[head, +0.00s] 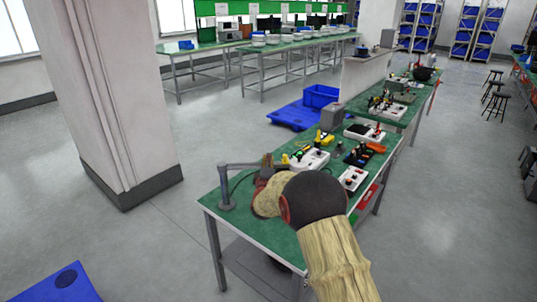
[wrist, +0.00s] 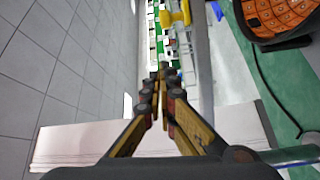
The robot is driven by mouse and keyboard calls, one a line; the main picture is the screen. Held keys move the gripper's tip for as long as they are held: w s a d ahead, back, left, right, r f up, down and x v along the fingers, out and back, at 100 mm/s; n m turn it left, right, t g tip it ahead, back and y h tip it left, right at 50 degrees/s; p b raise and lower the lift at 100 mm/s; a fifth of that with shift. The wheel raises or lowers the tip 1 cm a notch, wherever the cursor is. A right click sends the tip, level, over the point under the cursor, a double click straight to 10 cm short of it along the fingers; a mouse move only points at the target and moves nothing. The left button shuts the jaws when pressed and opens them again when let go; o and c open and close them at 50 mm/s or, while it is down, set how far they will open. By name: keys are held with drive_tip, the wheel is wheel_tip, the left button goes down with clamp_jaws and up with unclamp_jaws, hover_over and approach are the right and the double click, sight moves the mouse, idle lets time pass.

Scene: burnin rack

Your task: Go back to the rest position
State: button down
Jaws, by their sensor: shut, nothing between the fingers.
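My gripper (wrist: 161,72) is in the middle of the wrist view, with its two dark and yellow fingers drawn together and nothing between them. In the head view my gripper (head: 266,165) is over the near end of the green-topped workbench (head: 222,202), partly hidden behind my own arm. It is close to a grey post with a horizontal arm (head: 227,187) at the bench's left edge. I cannot tell whether the gripper touches that post's arm.
White and black devices (head: 310,159) and yellow items (head: 325,141) crowd the bench beyond my gripper. An orange-topped object (wrist: 278,15) shows in the wrist view. A thick pillar (head: 115,90) stands left, with clear floor between. A blue bin (head: 320,96) sits behind the bench.

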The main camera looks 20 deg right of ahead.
drive_tip(key=s+a+f+m+g+y+p, duration=0.1)
drive_tip(key=s+a+f+m+g+y, duration=0.2)
drive_tip(key=f, duration=0.4)
drive_tip(key=s+a+f+m+g+y, duration=0.1)
drive_tip(key=s+a+f+g, duration=0.15)
drive_tip(key=s+f, duration=0.45)
drive_tip(key=s+a+f+m+g+y, duration=0.25)
drive_tip(key=s+a+g, duration=0.2)
drive_tip(key=s, duration=0.55)
drive_tip(key=s+d+r+m+g, duration=0.15)
drive_tip(key=s+r, duration=0.45)
drive_tip(key=s, duration=0.7)
drive_tip(key=s+r+m+g, duration=0.2)
drive_tip(key=s+r, duration=0.4)
drive_tip(key=s, duration=0.7)
drive_tip(key=s+d+r+m+g, duration=0.15)
drive_tip(key=s+r, duration=0.35)
drive_tip(key=s, duration=0.8)
wheel_tip(320, 180, up, 6)
drive_tip(key=s+t, duration=0.1)
drive_tip(key=t, duration=0.2)
drive_tip(key=shift+s+d+m, duration=0.3)
drive_tip(key=shift+d+m, duration=0.05)
drive_tip(key=shift+m, duration=0.1)
drive_tip(key=shift+h, duration=0.25)
